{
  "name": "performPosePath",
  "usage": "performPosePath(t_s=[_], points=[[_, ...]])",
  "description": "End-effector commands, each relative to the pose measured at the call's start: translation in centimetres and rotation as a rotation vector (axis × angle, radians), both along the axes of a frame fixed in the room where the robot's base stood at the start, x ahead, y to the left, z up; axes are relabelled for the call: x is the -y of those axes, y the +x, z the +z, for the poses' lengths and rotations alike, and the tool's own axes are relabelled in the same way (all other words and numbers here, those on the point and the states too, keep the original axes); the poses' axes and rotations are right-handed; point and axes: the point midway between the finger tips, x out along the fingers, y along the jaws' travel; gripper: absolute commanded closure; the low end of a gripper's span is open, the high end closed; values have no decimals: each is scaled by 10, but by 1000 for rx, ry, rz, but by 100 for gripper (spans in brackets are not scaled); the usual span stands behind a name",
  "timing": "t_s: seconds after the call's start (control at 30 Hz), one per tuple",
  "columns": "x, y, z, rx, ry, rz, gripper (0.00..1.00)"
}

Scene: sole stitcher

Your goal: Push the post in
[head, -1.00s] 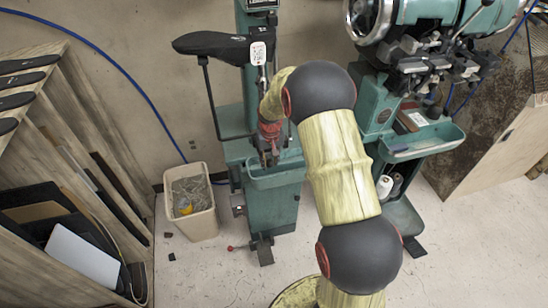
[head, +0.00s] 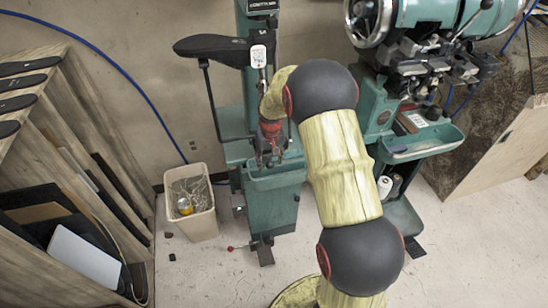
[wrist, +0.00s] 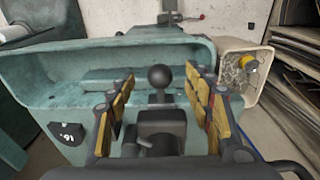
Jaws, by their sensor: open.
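The post is a short dark stem with a round black ball on top, and it shows in the wrist view (wrist: 160,77) at the green machine's trough. My gripper (wrist: 159,92) is open, with one row of yellow-padded finger links on each side of the ball in that view. A gap shows between the ball and each finger, and I see no contact. In the head view my gripper (head: 270,155) points down at the trough of the green stitcher (head: 274,200). I cannot make out the post there; my gripper and wrist cover that spot.
A pale waste bin (head: 190,204) stands left of the stitcher. A black arm-shaped part (head: 218,46) juts out above left of my gripper. A second green machine (head: 405,130) stands close on the right. A wooden rack (head: 70,150) is at far left, with bare floor in front.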

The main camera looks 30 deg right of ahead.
Motion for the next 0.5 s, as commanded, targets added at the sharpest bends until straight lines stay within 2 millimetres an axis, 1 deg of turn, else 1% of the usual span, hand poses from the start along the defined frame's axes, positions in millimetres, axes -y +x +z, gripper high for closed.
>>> performPosePath(t_s=[0.03,0.5], points=[[0,-1,8,0,0,0,48],[-4,-13,49,0,0,0,48]])
